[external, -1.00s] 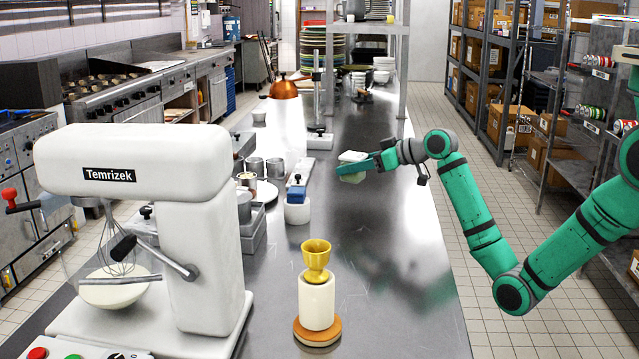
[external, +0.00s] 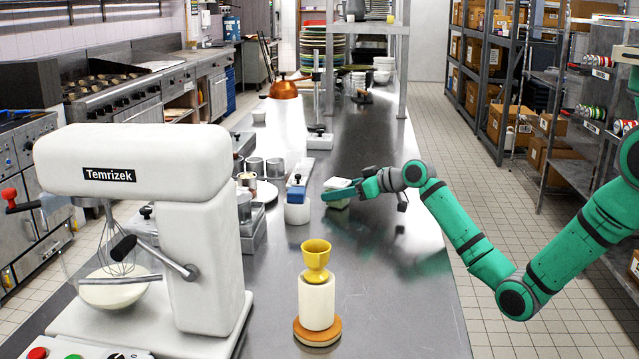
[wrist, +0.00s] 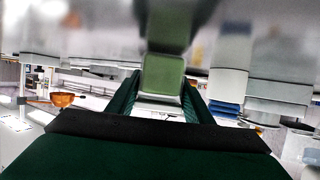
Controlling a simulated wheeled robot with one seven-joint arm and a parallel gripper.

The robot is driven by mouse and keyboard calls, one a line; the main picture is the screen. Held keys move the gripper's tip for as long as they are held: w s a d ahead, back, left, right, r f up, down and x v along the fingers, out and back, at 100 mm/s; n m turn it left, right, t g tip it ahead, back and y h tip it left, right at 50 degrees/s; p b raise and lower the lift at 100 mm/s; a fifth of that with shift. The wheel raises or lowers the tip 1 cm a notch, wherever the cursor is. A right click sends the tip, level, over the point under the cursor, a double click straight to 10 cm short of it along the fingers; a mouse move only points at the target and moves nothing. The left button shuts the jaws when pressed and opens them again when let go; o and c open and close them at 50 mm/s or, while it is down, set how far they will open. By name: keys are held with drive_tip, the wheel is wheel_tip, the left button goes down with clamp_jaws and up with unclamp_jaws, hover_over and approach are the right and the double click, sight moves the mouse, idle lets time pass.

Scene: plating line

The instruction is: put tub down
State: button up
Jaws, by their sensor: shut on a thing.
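The tub (external: 338,184) is a small pale box with a green face, held low over the steel counter (external: 385,290). My gripper (external: 334,194) is shut on it, with the green fingers across its middle. In the wrist view the tub (wrist: 163,76) sits between the two fingers, its green face toward the camera. The tub is close to the counter top; I cannot tell whether its base touches.
A white jar with a blue block (external: 297,207) stands just left of the tub. A yellow cup on a white cylinder (external: 317,300) stands nearer the camera. A white mixer (external: 190,220) fills the left. The counter to the right of the tub is clear.

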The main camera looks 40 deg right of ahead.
drive_tip(key=o, duration=1.2)
drive_tip(key=shift+f, duration=0.1)
drive_tip(key=v, duration=1.2)
drive_tip(key=shift+r, duration=0.25)
drive_tip(key=shift+a, duration=0.1)
